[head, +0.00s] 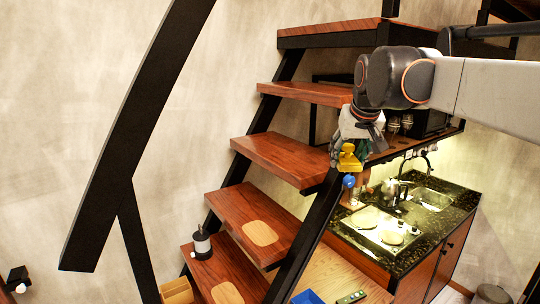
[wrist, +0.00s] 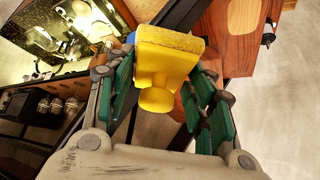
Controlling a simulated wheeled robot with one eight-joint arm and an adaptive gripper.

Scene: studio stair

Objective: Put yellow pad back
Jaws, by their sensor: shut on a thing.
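The yellow pad (head: 348,158) has a flat, rough-looking face and a thick body with a rounded knob. My gripper (head: 352,146) is shut on it and holds it in the air beside the stair, near the right end of a wooden tread. In the wrist view the yellow pad (wrist: 168,62) sits between the green-lined fingers of my gripper (wrist: 160,88), its flat face pointing away from the palm. The pad hides part of the black stair beam behind it.
Wooden treads (head: 270,155) climb on black beams. Pale rounded patches (head: 259,233) lie on two lower treads. A dark canister (head: 202,243) stands on a tread. A blue ball-like thing (head: 349,182) shows just below the pad. A kitchen counter (head: 440,215) is at right.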

